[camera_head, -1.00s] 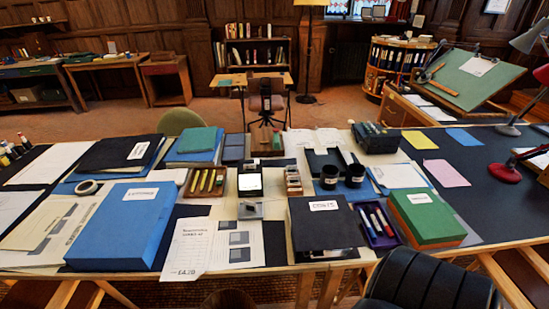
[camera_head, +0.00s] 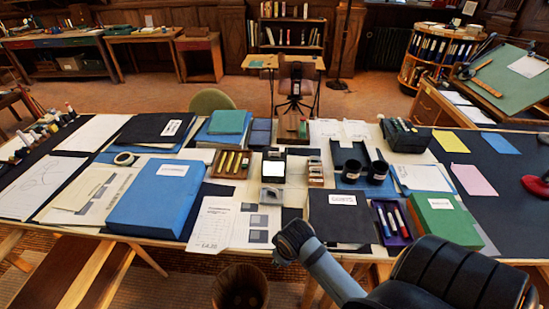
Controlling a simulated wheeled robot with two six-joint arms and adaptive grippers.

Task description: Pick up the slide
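I cannot pick out the slide with certainty. A small lit white panel in a dark frame (camera_head: 273,168) stands near the middle of the desk. A small grey, clear-looking block (camera_head: 271,195) lies just in front of it. A small wooden box (camera_head: 315,172) with several small pieces in it stands to the right of the panel. A blue-grey arm link with a dark joint, seemingly part of my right arm, rises from the bottom edge in front of the desk. Neither gripper shows.
The desk is crowded. A blue box file (camera_head: 157,198), a tray of yellow pens (camera_head: 230,164), a black box file (camera_head: 342,218), a marker tray (camera_head: 392,222) and a green box (camera_head: 445,218) surround the middle.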

